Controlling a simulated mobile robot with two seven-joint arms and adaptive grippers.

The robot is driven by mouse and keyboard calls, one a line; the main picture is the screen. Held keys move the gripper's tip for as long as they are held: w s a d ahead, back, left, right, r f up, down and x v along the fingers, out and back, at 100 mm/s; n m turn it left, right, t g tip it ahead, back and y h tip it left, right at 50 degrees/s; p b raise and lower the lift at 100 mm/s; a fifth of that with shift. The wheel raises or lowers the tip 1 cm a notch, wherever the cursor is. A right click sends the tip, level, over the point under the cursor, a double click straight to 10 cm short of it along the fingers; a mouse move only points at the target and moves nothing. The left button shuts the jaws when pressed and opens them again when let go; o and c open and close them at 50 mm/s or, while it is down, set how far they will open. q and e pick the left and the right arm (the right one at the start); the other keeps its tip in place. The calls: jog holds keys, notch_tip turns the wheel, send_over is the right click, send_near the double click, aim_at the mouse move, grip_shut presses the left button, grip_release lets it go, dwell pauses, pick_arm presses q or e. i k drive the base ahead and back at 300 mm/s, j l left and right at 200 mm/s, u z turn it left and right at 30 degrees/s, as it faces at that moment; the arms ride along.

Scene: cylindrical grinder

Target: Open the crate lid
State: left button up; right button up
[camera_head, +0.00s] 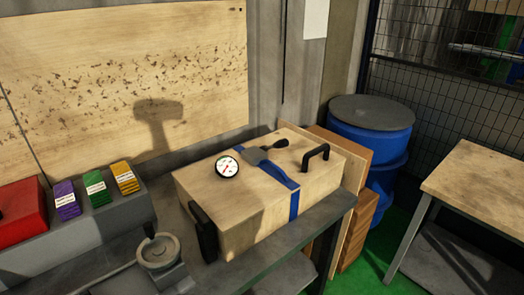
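A pale wooden crate (240,229) stands on a grey bench in the middle of the view. Its flat lid (231,198) looks closed. A black arched handle (316,155) stands up at the lid's right end. A black upright part (203,232), perhaps another handle, is at the crate's left end. A blue strap (271,172) crosses the lid and hangs down the front. A grey and black tool-like piece (262,152) lies over the strap. A round white gauge (227,167) is on the lid. Neither of my grippers can be seen.
The bench (318,217) holds a round grey piece (158,250) at front left. Further left are a red box (20,208) and purple, green and yellow small boxes (95,186). Blue drums (371,130) stand behind right. A wooden-topped table (480,185) is at right, with green floor between.

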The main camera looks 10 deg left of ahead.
aim_at(231, 187)
jog(key=u, duration=0.2)
jog(key=i+l+u, duration=0.2)
jog(key=l+u, duration=0.15)
jog(key=i+l+u, duration=0.15)
jog(key=l+u, duration=0.55)
jog(key=i+l+u, duration=0.1)
jog(key=l+u, duration=0.25)
jog(key=l, duration=0.15)
